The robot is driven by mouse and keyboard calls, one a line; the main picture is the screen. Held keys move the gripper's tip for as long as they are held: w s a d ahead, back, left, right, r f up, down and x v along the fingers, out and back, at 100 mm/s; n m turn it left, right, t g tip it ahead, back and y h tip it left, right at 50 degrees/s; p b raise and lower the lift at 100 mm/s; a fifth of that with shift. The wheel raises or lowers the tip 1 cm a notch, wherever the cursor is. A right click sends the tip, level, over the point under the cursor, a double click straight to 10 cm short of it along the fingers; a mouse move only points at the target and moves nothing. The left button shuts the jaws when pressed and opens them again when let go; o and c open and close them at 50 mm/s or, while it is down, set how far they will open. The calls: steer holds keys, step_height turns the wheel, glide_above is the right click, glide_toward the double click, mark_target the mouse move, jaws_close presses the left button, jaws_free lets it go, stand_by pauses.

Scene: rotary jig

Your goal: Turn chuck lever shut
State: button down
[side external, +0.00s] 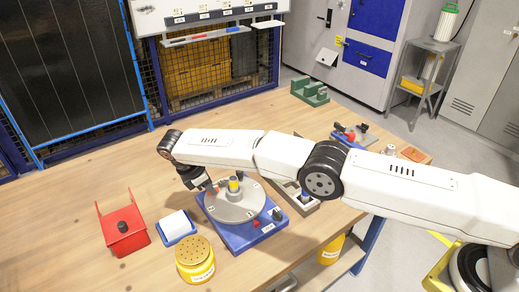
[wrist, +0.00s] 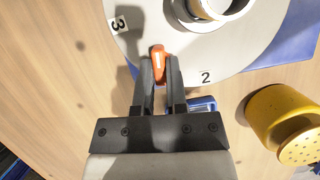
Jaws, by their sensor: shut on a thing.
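The rotary jig has a round grey disc (side external: 236,208) on a blue base (side external: 243,238). The disc (wrist: 190,50) fills the top of the wrist view, with number labels 2 and 3 on it. A chuck with a metal ring (wrist: 226,8) stands at the disc's middle and holds a yellow-topped part (side external: 234,186). An orange-red lever end (wrist: 158,52) sticks up between my fingertips. My gripper (wrist: 159,72) is shut on this lever, over the disc between labels 2 and 3. In the side view my gripper (side external: 207,188) is at the disc's back-left edge; the fingers partly hide the lever.
A yellow can with a perforated top (side external: 196,262) stands in front of the jig. A blue tray with a white block (side external: 177,225) and a red bin (side external: 124,232) are at the left. A green block (side external: 310,91) stands at the back. The table's left back is clear.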

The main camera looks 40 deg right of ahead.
mark_target(215, 186)
stand_by(0.4)
steer(key=c, duration=0.7)
jaws_free()
steer(key=shift+o, duration=0.2)
steer(key=shift+r, duration=0.15)
steer(key=shift+r, duration=1.55)
steer(key=s+d+r, duration=0.2)
steer(key=s+r, duration=0.3)
steer(key=s, duration=0.1)
steer(key=s+d+r, duration=0.2)
steer(key=s+r, duration=0.2)
steer(key=s, duration=0.3)
steer(key=shift+d+r, duration=0.35)
steer(key=shift+d, duration=0.05)
